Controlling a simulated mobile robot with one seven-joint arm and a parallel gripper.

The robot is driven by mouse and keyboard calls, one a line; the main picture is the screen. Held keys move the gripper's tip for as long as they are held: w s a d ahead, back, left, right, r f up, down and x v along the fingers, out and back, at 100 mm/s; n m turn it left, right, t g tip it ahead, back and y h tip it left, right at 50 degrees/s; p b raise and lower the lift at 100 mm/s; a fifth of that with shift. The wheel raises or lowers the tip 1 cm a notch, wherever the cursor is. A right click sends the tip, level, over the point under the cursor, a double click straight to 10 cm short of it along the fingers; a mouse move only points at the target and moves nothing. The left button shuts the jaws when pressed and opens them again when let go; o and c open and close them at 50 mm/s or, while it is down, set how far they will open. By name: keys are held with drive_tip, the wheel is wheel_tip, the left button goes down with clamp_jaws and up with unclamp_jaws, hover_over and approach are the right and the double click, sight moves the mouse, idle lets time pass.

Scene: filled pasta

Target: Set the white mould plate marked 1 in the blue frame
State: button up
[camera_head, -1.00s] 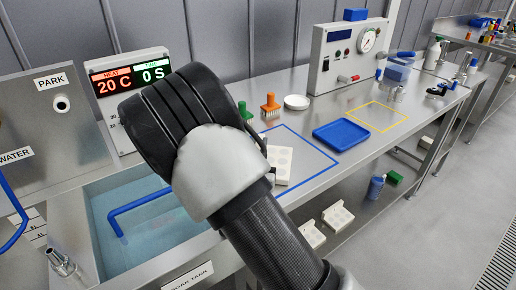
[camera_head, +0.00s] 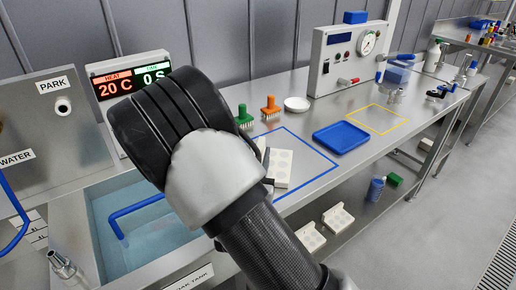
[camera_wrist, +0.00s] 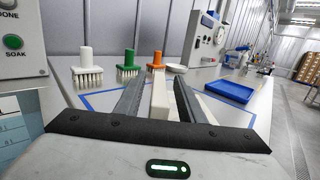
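The white mould plate (camera_head: 282,168) lies on the bench inside the blue frame (camera_head: 318,145), a painted outline. My arm hides part of both, and no number can be read. In the wrist view a narrow upright white part of the plate (camera_wrist: 160,98) stands between the fingers of my gripper (camera_wrist: 160,86), with slim gaps at its sides. The fingers look open around it. The blue frame's line also shows there on both sides (camera_wrist: 102,91). In the head view my arm hides most of the gripper; one dark finger shows beside the plate.
Green (camera_head: 243,117) and orange (camera_head: 270,107) brushes and a white round dish (camera_head: 297,104) stand behind the frame. A blue tray (camera_head: 341,136) lies to its right, and a yellow outline (camera_head: 377,118) beyond. A water tank (camera_head: 150,225) is at left. White plates (camera_head: 310,236) are on the lower shelf.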

drive_tip(key=v, duration=0.4)
drive_tip(key=shift+s, duration=0.25)
drive_tip(key=s+d+r+m+g+h, duration=0.1)
drive_tip(key=d+r+m+g+h, duration=0.35)
drive_tip(key=d+m+h, duration=0.5)
drive_tip(key=s+d+r+m+g+y, duration=0.2)
drive_tip(key=s+d+r+m+g, duration=0.1)
drive_tip(key=s+d+m+g, duration=1.05)
drive_tip(key=s+m+y, duration=0.5)
drive_tip(key=s+y, duration=0.1)
drive_tip(key=s, duration=0.2)
drive_tip(key=s+a+r+m+t+y, duration=0.1)
drive_tip(key=a+r+m+t+y, duration=0.4)
drive_tip(key=a, duration=0.3)
drive_tip(key=shift+a+r+m, duration=0.3)
drive_tip(key=shift+r+m, duration=0.1)
drive_tip(key=shift+r, duration=0.2)
drive_tip(key=shift+s, duration=0.15)
drive_tip(key=shift+c, duration=0.6)
